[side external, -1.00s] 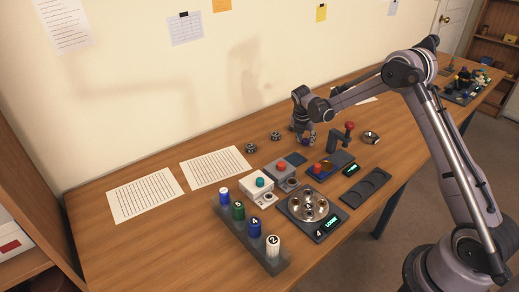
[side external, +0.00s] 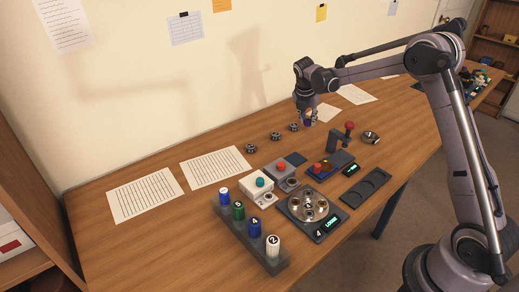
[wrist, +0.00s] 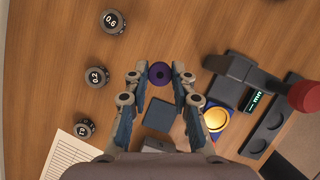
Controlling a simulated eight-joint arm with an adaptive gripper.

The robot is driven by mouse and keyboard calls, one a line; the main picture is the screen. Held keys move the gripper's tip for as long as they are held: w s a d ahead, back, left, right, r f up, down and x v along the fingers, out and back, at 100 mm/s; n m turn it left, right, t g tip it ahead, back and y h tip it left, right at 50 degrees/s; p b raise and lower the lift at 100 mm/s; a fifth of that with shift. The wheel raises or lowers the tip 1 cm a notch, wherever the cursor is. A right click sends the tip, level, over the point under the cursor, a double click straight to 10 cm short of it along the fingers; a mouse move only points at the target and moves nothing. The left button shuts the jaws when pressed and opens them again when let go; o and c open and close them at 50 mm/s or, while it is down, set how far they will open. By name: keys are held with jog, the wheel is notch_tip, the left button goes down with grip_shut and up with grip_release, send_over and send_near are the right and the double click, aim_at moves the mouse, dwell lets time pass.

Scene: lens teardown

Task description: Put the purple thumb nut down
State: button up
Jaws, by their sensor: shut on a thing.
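The purple thumb nut (wrist: 160,73) is a round purple ring with a dark centre, held between the fingertips of my gripper (wrist: 160,76) in the wrist view. In the side external view my gripper (side external: 306,114) is raised above the far part of the table, pointing down. The nut is too small there to make out clearly. Bare wood shows around the nut in the wrist view, and it looks clear of the table.
Dark round knobs (wrist: 115,22) marked with numbers stand left of my gripper. A dark square pad (wrist: 158,115) lies nearby. A stand with a red knob (side external: 349,126) rises to the right. A round metal lens plate (side external: 308,203) and a cylinder rack (side external: 274,262) are nearer.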

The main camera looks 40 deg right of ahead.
jog(key=s+d+r+m+g, duration=0.1)
jog(key=s+d, duration=0.7)
jog(key=d, duration=0.3)
jog(key=s+d+r+m, duration=0.1)
jog(key=s+d+m, duration=0.1)
jog(key=s+d, duration=0.75)
jog(key=s+d+m+g, duration=0.1)
jog(key=s+d, duration=0.6)
jog(key=d, duration=0.6)
send_over(383, 130)
jog(key=a, duration=0.1)
notch_tip(383, 130, down, 6)
jog(key=shift+a+f, duration=0.1)
jog(key=shift+f, duration=2.05)
jog(key=shift+f, duration=0.15)
jog(key=o, duration=0.9)
jog(key=shift+o, duration=0.2)
